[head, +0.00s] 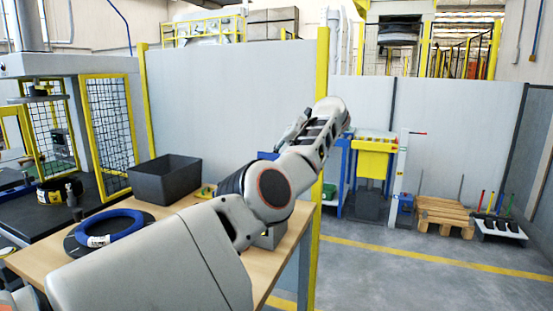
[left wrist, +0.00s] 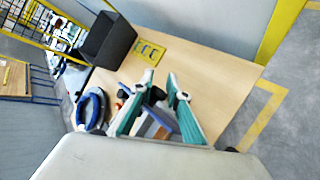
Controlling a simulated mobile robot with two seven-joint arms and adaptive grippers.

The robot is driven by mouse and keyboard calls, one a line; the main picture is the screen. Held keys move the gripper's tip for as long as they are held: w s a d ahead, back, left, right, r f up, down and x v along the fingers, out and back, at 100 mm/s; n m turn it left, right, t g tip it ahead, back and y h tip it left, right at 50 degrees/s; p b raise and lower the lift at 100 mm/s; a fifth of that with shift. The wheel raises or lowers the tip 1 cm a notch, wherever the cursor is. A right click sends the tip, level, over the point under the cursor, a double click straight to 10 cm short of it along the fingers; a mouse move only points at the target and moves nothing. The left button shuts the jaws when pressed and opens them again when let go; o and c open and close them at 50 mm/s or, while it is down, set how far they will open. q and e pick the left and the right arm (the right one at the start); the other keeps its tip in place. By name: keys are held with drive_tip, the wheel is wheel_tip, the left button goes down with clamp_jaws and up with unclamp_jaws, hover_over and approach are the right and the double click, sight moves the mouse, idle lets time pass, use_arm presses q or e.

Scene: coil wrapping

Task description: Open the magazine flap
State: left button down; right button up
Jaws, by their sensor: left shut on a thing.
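I cannot make out a magazine flap for certain in either view. A blue stand with a yellow front panel (head: 374,164) is beyond the table, right of my arm in the head view. My left arm reaches across the middle of that view, and its jaws are not clear there. In the left wrist view my left gripper (left wrist: 161,80) shows two teal-lined fingers above the wooden table (left wrist: 220,80). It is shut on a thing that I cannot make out. Blue and grey shapes show between and behind the fingers. My right gripper is in neither view.
On the table (head: 160,211) are a dark open bin (head: 165,182) and a blue coil (head: 110,228). A yellow slotted plate (left wrist: 150,51) lies by the bin. A wooden pallet (head: 443,216) is on the floor at right. The floor in front of it is clear.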

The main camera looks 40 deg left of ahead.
use_arm(q)
drive_tip(key=shift+w+d+f, duration=0.1)
drive_tip(key=shift+d+f, duration=0.1)
drive_tip(key=shift+f, duration=0.35)
drive_tip(key=shift+d+f, duration=0.2)
drive_tip(key=shift+f, duration=0.35)
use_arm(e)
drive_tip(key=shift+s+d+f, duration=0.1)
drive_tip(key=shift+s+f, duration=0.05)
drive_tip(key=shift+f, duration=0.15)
use_arm(q)
drive_tip(key=c, duration=2.2)
unclamp_jaws()
drive_tip(key=shift+o, duration=1.2)
drive_tip(key=shift+w, duration=0.2)
drive_tip(key=shift+s+a+r, duration=0.15)
drive_tip(key=shift+a+r, duration=0.1)
drive_tip(key=shift+r, duration=0.05)
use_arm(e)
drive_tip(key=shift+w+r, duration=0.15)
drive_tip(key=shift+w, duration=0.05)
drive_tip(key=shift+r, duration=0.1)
